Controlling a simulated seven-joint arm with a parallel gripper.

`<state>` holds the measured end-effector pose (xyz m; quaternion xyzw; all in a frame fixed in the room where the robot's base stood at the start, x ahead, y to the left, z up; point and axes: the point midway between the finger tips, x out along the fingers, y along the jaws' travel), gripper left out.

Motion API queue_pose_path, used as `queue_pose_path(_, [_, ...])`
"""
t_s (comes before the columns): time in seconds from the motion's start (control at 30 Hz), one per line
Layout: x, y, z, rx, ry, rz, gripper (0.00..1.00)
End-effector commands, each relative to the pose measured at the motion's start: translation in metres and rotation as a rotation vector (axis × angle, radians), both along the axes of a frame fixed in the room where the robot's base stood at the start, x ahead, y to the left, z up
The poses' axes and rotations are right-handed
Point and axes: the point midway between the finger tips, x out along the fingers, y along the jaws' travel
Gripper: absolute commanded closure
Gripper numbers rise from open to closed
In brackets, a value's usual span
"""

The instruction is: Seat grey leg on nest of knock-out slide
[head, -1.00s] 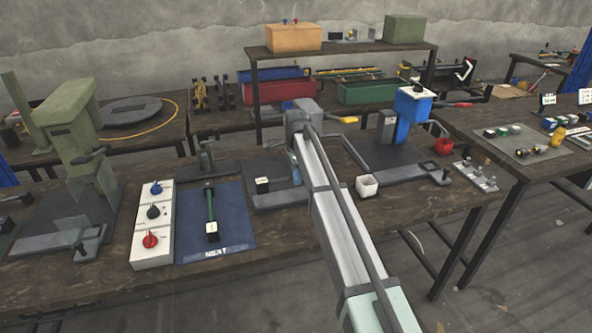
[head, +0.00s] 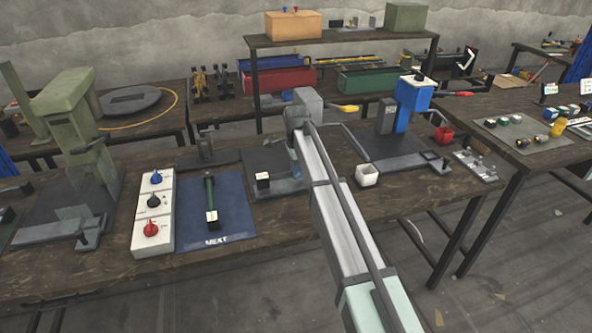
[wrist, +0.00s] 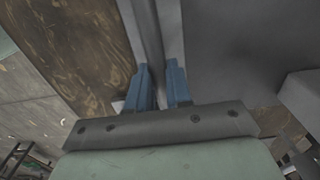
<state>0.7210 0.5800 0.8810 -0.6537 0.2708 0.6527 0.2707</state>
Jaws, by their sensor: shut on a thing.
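In the wrist view my gripper (wrist: 163,86) has its two blue fingers closed on a slim grey bar, the grey leg (wrist: 148,30), which runs away from the fingertips. Its far end is out of that view. In the head view my own arm hides most of the gripper and the leg, over the middle press station. A low grey slide (head: 284,191) lies along the front of that station's dark base plate (head: 262,157); it looks like the knock-out slide. Its nest is hidden or too small to make out, and I cannot tell whether the leg touches it.
A small white-faced block (head: 262,181) stands left of my arm. A blue mat (head: 235,222) with a green-stemmed part, a knob box (head: 152,220) and a green press (head: 75,120) are further left.

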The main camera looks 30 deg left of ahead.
Motion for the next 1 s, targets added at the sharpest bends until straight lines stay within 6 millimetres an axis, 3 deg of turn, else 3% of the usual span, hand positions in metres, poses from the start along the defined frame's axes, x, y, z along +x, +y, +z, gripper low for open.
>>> queue_pose_path(1.0, [0.000, 0.000, -0.012, 0.000, 0.000, 0.000, 1.00])
